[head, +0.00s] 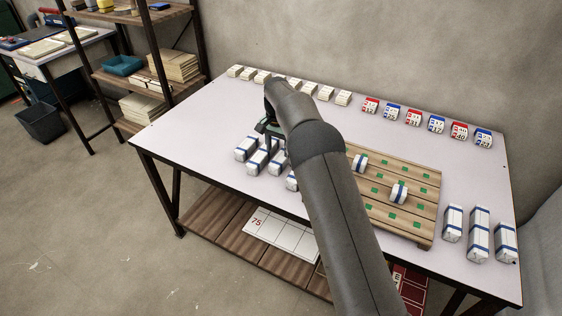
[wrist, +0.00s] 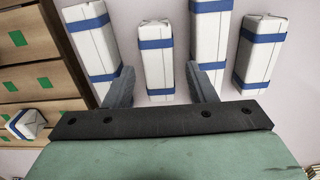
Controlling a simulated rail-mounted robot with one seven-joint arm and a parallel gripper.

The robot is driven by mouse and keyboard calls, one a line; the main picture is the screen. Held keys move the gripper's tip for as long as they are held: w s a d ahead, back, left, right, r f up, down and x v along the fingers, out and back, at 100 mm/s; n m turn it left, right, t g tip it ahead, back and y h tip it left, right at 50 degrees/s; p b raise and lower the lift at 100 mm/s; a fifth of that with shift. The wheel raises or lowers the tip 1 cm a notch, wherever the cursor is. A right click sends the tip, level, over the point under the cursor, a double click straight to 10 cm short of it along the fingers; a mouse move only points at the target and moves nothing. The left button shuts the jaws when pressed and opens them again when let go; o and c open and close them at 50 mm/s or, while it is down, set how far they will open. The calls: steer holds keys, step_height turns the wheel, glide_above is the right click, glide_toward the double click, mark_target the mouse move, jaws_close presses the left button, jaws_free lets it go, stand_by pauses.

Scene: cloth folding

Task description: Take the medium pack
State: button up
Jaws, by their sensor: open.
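White packs with blue bands stand in a group on the table's left part, such as this front pack (head: 257,162). In the wrist view they differ in length: a long one at left (wrist: 94,45), a shorter one in the middle (wrist: 156,50), a long one right of it (wrist: 208,40) and one at far right (wrist: 260,48). I cannot tell surely which is the medium pack. My gripper (wrist: 160,75) is open and empty, its fingers on either side of the middle pack's line. In the head view my gripper (head: 268,130) is partly hidden by my arm, above the group.
A wooden pallet (head: 425,178) with green marks bears two visible packs; my arm hides part of it. Three packs (head: 478,235) stand at the table's right end. Cream blocks (head: 309,88) and numbered red and blue blocks (head: 413,118) line the back edge.

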mark_target(279, 159)
steer(key=shift+d+f+p, duration=0.15)
steer(key=shift+f+p, duration=0.2)
steer(key=shift+f, duration=2.85)
steer(key=c, duration=0.8)
